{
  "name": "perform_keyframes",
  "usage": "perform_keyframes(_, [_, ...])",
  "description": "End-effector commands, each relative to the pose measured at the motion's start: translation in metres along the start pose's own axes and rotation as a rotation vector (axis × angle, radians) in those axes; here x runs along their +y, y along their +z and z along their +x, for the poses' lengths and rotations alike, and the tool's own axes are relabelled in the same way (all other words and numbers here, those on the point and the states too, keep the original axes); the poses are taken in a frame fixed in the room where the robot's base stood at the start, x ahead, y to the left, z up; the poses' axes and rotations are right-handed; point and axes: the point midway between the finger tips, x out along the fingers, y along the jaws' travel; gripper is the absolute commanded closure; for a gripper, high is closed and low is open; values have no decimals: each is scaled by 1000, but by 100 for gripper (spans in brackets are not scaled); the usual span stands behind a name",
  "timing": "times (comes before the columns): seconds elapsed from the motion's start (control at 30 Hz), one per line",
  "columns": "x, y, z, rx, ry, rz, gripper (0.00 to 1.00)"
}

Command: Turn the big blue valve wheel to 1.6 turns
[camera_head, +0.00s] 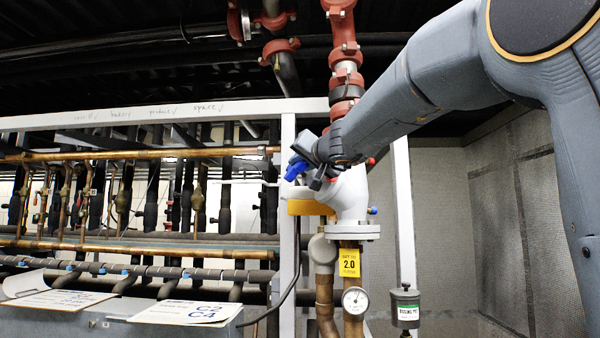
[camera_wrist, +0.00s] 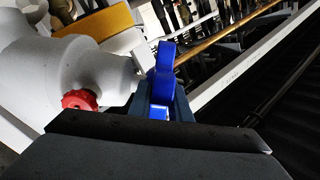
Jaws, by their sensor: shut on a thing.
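The blue valve wheel (camera_head: 295,171) sits at the left side of a white valve body (camera_head: 350,195). Only part of the wheel shows past my gripper (camera_head: 308,158). In the wrist view the wheel (camera_wrist: 165,65) is seen nearly edge-on, and its rim runs down between the two fingers of my gripper (camera_wrist: 160,105). The gripper is shut on the wheel rim. The wheel's hub and any turn mark are hidden. A yellow tag (camera_head: 349,263) below the valve reads 2.0.
A small red knob (camera_wrist: 79,100) is on the valve body, close to the gripper. A yellow band (camera_head: 308,208) lies beneath the wheel. A round gauge (camera_head: 355,299) and a grey canister (camera_head: 405,308) are below. Copper pipes (camera_head: 130,153) and a white frame post (camera_head: 287,220) stand left.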

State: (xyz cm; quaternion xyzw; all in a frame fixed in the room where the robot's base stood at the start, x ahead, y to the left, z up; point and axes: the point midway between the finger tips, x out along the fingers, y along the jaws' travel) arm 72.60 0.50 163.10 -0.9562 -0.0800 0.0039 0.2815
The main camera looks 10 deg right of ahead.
Motion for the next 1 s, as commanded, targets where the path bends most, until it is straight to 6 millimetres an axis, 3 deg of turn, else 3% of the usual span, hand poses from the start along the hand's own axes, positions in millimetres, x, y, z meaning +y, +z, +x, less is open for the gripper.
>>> perform_keyframes(1.0, [2,4,1,269,0,-2,100])
